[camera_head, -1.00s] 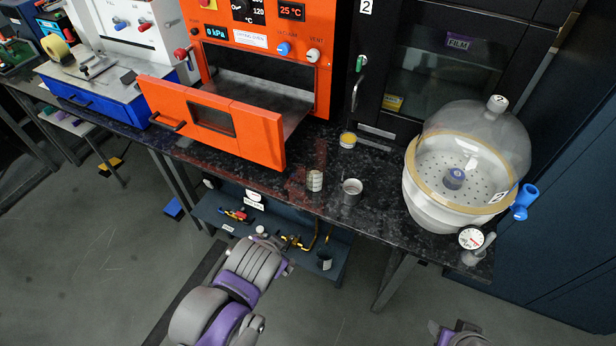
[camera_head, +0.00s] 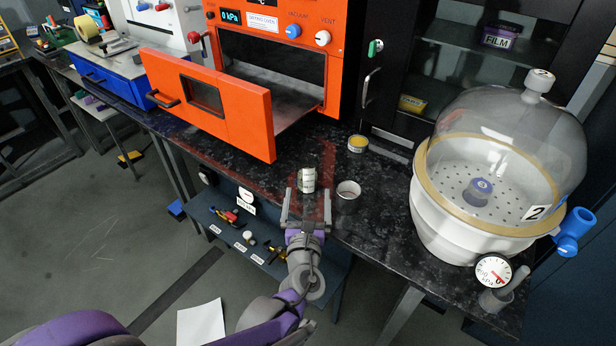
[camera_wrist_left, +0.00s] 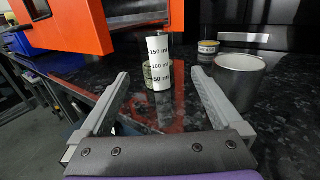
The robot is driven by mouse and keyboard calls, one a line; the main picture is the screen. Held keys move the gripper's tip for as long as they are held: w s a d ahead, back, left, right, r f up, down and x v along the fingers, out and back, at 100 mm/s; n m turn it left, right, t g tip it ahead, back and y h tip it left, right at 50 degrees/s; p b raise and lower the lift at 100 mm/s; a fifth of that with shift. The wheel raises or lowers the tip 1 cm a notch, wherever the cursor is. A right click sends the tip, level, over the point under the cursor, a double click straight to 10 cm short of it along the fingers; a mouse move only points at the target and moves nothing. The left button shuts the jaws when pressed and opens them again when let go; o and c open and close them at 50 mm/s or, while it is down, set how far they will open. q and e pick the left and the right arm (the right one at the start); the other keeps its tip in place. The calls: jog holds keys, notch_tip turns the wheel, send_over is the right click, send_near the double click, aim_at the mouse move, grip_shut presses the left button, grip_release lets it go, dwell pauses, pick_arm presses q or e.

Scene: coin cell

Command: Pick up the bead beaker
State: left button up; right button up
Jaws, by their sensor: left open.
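The bead beaker (camera_head: 308,180) is a small, clear beaker with a white graduated label. It stands upright on the dark speckled bench in front of the orange oven. In the left wrist view the beaker (camera_wrist_left: 159,66) shows 150, 100 and 50 ml marks. My left gripper (camera_head: 308,194) is open and empty, low over the bench edge. Its two fingers (camera_wrist_left: 158,80) point at the beaker, one on each side of it in the picture, with the beaker near or just beyond their tips. I see no contact. My right gripper is out of view.
A grey metal cup (camera_head: 348,198) stands close to the right of the beaker. A yellow-topped tin (camera_head: 357,144) is behind it. The open orange oven door (camera_head: 212,105) juts out at the left. A domed desiccator (camera_head: 470,215) fills the bench's right side.

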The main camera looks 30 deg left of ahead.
aim_at(308, 181)
pick_arm(q)
jog(key=x, duration=0.3)
jog(key=shift+w+a, duration=0.25)
jog(key=shift+w, duration=0.1)
jog(key=b+x, duration=0.1)
jog(key=x, duration=0.4)
jog(key=shift+a+f, duration=0.1)
jog(key=shift+a, duration=0.1)
jog(key=shift+s, duration=0.1)
jog(key=c, duration=1.5)
